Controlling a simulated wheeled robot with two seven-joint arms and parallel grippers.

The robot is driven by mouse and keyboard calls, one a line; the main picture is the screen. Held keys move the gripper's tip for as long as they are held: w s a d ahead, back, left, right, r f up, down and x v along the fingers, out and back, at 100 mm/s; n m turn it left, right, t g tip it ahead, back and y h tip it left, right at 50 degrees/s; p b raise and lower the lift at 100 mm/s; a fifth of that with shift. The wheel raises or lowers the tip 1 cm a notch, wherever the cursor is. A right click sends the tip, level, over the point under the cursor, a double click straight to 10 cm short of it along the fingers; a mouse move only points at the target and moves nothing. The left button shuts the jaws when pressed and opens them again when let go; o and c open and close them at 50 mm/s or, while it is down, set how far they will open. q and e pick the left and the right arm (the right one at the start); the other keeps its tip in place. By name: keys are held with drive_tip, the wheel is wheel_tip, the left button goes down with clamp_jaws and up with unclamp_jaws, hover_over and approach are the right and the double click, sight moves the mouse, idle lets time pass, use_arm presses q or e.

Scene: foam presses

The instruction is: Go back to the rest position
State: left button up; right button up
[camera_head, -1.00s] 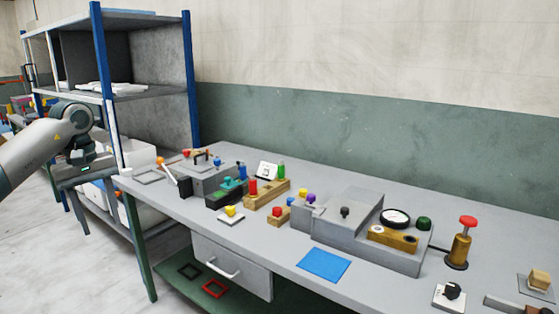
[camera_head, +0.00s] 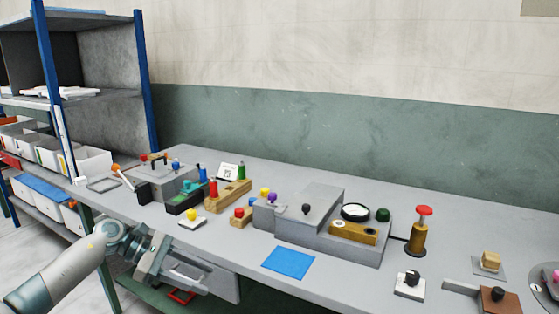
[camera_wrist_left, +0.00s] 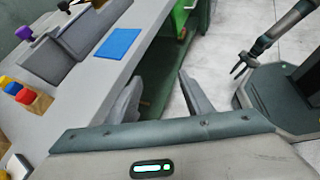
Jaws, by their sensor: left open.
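My left gripper (camera_head: 196,276) is in front of the workbench (camera_head: 335,290) at lower left in the head view. My right gripper (camera_wrist_left: 239,67) shows small in the left wrist view, over the floor near my base. Its two fingers look spread and empty. The right gripper is not in the head view.
The bench carries a blue square (camera_head: 289,262), a grey stepped block (camera_head: 310,220), a red-topped plunger (camera_head: 420,230) and several coloured knobs. A shelf rack (camera_head: 147,80) with bins stands at left. A lower shelf holds a red frame (camera_head: 182,296). Floor (camera_wrist_left: 225,25) beside the bench is clear.

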use_arm(q)
drive_tip(key=w+d+f+n+t+h, duration=0.1)
drive_tip(key=d+f+n+t+h, duration=0.4)
drive_tip(key=d+f+n+t, duration=0.7)
drive_tip(key=s+a+f+n+y, duration=0.3)
drive_tip(key=f+n+y, duration=0.1)
drive_tip(key=f+n, duration=0.5)
drive_tip(key=s+a+f+n+t+y, duration=0.1)
drive_tip(key=s+a+f+n+y, duration=0.25)
drive_tip(key=f+n, duration=0.5)
drive_tip(key=s+a+f+n+y, duration=0.3)
drive_tip(key=s+f+n+y, duration=0.1)
drive_tip(key=f+n, duration=0.5)
drive_tip(key=s+f+n+g+y, duration=0.1)
drive_tip(key=s+f+n+g, duration=0.1)
drive_tip(key=s+f+n, duration=0.2)
drive_tip(key=s+f+n+g+y, duration=0.1)
drive_tip(key=s+f+n+g, duration=0.2)
drive_tip(key=s+f, duration=0.7)
drive_tip(key=s+f+n+g+y, duration=0.2)
drive_tip(key=s+f+n, duration=0.5)
drive_tip(key=s, duration=1)
drive_tip(key=shift+s+a+f+g, duration=0.2)
drive_tip(key=shift+s+g, duration=0.1)
drive_tip(key=shift+g, duration=0.2)
